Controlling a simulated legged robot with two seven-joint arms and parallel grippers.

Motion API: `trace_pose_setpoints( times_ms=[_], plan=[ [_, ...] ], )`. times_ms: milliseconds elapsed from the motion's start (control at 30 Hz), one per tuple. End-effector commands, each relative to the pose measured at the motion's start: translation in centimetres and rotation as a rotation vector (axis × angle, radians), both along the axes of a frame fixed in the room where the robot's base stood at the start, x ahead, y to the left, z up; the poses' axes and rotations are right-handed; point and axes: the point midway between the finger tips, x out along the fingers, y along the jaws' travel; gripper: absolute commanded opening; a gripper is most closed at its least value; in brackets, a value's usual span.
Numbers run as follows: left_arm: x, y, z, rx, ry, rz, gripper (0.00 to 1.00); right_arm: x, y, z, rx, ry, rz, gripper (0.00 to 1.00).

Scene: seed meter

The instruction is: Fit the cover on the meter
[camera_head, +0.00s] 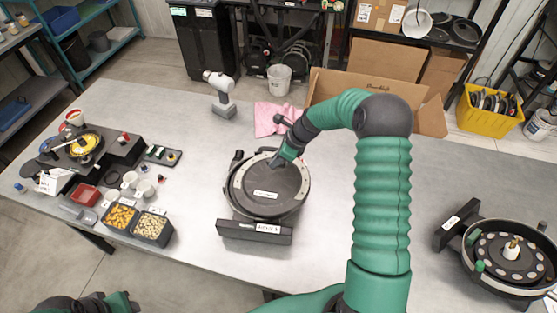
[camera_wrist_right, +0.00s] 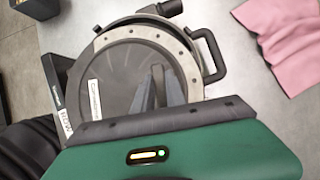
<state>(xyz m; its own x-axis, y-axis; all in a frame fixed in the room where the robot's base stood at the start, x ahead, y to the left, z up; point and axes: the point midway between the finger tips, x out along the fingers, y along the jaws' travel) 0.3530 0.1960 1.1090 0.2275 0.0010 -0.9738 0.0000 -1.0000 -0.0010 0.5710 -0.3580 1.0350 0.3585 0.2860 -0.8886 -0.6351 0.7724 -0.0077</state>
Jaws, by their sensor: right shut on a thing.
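The round dark cover (camera_head: 270,192) with a pale label and a grey rim band lies over the middle meter, whose black base block (camera_head: 253,230) carries a white label. In the right wrist view the cover (camera_wrist_right: 115,75) lies within the meter's black ring, which shows a side handle (camera_wrist_right: 214,50). I cannot tell whether it is fully seated. My right gripper (camera_head: 279,161) reaches down to the cover's upper part.
An open meter (camera_head: 468,275) with a holed disc stands at the right. A cordless tool (camera_head: 221,98), a pink cloth (camera_head: 268,119) and an open cardboard box (camera_head: 365,91) lie behind. Small parts and seed trays (camera_head: 137,237) crowd the left. Bare table lies around the middle meter.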

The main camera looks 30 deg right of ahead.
Motion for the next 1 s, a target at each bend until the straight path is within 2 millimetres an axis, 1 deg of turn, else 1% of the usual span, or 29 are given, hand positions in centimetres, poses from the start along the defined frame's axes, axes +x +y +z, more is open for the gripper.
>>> trace_pose_setpoints(
  times_ms=[1000],
  plan=[
    [0.0,0.0,0.7,0.0,0.0,0.0,0.4,3.0,0.6,0.0,0.003,-0.001,-0.001,0.0]
  ],
)
